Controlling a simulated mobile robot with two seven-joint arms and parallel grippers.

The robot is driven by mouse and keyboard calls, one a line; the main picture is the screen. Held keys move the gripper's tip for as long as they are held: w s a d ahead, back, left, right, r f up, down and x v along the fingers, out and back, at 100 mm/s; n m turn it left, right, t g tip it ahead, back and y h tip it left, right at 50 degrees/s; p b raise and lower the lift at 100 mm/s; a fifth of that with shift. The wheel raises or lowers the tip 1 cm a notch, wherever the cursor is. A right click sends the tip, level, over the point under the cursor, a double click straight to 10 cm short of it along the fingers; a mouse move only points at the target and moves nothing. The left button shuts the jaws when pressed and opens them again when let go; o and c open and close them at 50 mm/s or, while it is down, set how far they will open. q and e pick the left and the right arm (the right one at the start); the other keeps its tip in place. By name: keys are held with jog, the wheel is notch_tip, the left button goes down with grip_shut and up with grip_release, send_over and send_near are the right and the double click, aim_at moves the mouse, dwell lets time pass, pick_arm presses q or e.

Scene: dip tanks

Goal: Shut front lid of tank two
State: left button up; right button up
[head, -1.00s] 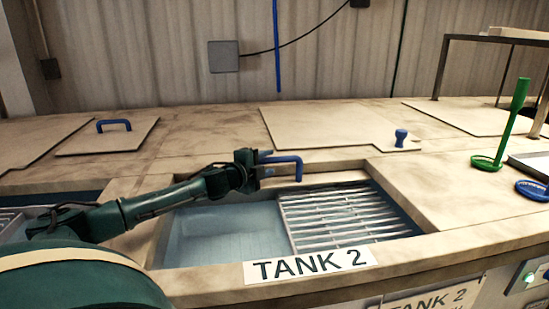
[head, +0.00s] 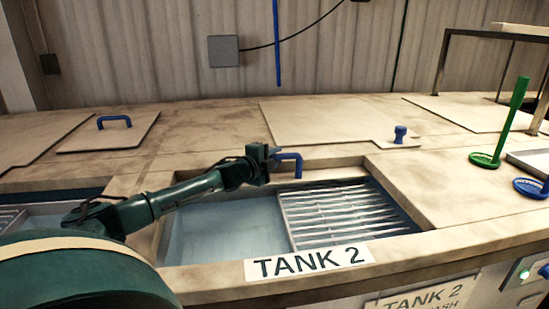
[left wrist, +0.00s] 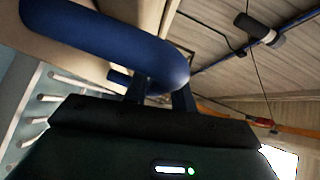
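The tank two opening lies behind the "TANK 2" label (head: 308,262). A blue handle (head: 298,163) of the front lid is at the back edge of this opening, and the opening is uncovered. My left gripper (head: 274,154) is right at the handle's left part and hides some of it. In the left wrist view the handle (left wrist: 100,38) is large and crosses in front of my fingers (left wrist: 160,98). The fingers stand apart with a gap between them; their tips are hidden by the handle, so contact is unclear. My right gripper is out of view.
A slatted rack (head: 340,215) sits in the right of the opening, with pale liquid (head: 225,230) at left. A flat rear lid (head: 325,128) with a blue knob (head: 400,133) lies behind. A green upright tool (head: 512,120) and a blue ring (head: 530,187) are at right.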

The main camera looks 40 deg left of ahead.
pick_arm(q)
grip_shut()
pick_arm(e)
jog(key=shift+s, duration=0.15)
pick_arm(q)
jog(key=shift+s+d+f, duration=0.1)
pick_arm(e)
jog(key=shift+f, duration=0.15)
